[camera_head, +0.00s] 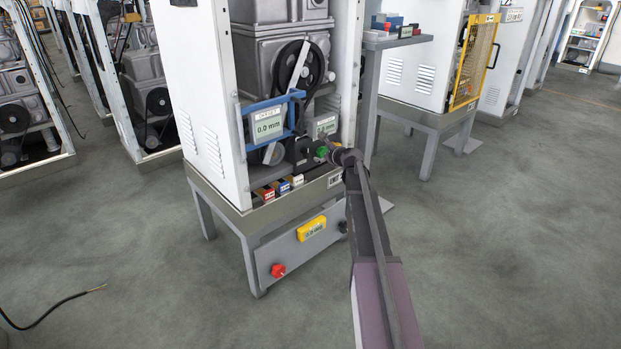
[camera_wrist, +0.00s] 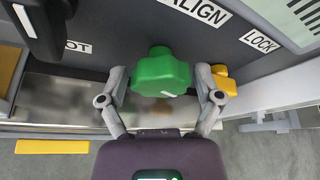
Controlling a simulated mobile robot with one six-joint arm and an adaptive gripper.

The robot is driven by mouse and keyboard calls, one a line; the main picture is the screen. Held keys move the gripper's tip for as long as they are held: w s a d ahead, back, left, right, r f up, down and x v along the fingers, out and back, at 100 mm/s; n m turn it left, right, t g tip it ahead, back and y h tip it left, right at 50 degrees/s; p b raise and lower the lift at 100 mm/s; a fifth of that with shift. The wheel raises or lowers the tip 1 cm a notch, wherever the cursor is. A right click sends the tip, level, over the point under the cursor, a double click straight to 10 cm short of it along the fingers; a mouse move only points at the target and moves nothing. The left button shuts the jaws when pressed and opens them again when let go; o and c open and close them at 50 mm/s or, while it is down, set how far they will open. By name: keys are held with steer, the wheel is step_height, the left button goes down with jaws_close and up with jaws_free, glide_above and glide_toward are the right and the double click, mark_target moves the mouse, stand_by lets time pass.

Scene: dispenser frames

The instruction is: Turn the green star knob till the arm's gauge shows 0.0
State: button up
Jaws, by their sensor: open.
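The green star knob (camera_wrist: 161,73) sits on the dark panel below the "ALIGN" label in the wrist view. My gripper (camera_wrist: 161,86) is open, with one finger on each side of the knob; whether they touch it I cannot tell. In the head view the green knob (camera_head: 322,152) shows beside my gripper (camera_head: 328,146). The gauge (camera_head: 267,127) hangs in a blue frame, is labelled "OFFSET" and reads 0.0 mm. A second grey display (camera_head: 326,126) stands right of it, too small to read.
A yellow knob (camera_wrist: 222,80) sits close beside my right finger, under the "LOCK" label. A black handle (camera_wrist: 40,28) juts out at upper left. Small coloured boxes (camera_head: 282,187) line the cabinet's lower ledge. A red button (camera_head: 278,270) is on the stand. Open floor lies in front.

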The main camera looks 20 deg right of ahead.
steer(key=m+y, duration=0.1)
steer(key=m, duration=0.1)
steer(key=shift+d+m+g+y+p, duration=0.1)
steer(key=shift+m+g+y+p, duration=0.2)
steer(key=shift+g+y+p, duration=0.1)
steer(key=m+y, duration=0.2)
steer(key=m, duration=0.1)
steer(key=shift+g, duration=0.3)
steer(key=p+v, duration=0.6)
steer(key=v, duration=0.8)
steer(key=s+a+f+n+g, duration=0.2)
steer(key=s+a+f+n, duration=0.1)
steer(key=a+n, duration=0.4)
steer(key=s+a+f+n+g+h, duration=0.1)
steer(key=s+a+f+n+g, duration=0.2)
steer(key=s+a+n, duration=0.3)
steer(key=s+a+f+n+g, duration=0.3)
steer(key=a+n, duration=0.4)
steer(key=a, duration=0.6)
steer(key=shift+s+n+b, duration=0.4)
steer(key=shift+s, duration=0.25)
steer(key=shift+s+r, duration=0.1)
